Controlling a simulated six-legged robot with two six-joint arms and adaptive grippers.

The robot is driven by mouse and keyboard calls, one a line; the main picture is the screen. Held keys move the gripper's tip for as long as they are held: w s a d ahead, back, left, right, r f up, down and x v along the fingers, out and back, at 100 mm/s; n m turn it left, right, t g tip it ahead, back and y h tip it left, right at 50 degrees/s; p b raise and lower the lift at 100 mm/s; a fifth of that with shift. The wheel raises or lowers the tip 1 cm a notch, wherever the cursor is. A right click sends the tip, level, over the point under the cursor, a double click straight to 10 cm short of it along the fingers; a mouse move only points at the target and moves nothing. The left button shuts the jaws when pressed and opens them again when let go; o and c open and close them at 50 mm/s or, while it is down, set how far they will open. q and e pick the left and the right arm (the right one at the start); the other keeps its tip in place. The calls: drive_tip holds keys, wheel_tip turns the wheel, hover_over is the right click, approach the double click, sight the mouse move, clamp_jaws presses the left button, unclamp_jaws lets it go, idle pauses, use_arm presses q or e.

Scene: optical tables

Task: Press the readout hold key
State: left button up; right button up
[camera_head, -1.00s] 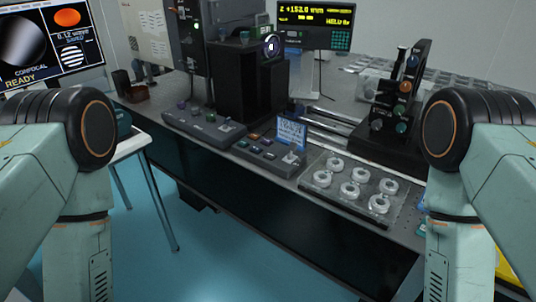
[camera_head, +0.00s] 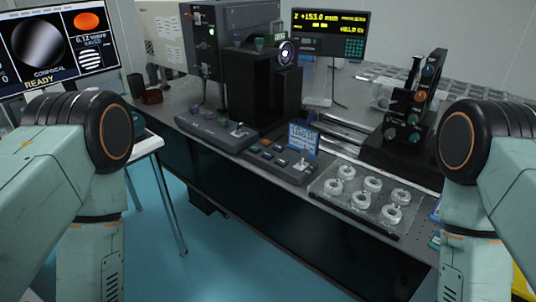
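The digital readout (camera_head: 318,19) stands at the back of the optical table, right of the tall black instrument. Its black screen shows yellow text, with a Z value near +153.0 mm. A small green keypad (camera_head: 353,47) sits at its lower right; the labels on its keys are too small to read, so I cannot tell which one is the hold key. My two arms show at the left and right edges of the view, well short of the readout. Neither gripper is in view.
Two control boxes, one with a joystick (camera_head: 238,131), line the optical table's front edge. A black stage with knobs (camera_head: 412,110) is behind the tray. Blue floor is clear in front.

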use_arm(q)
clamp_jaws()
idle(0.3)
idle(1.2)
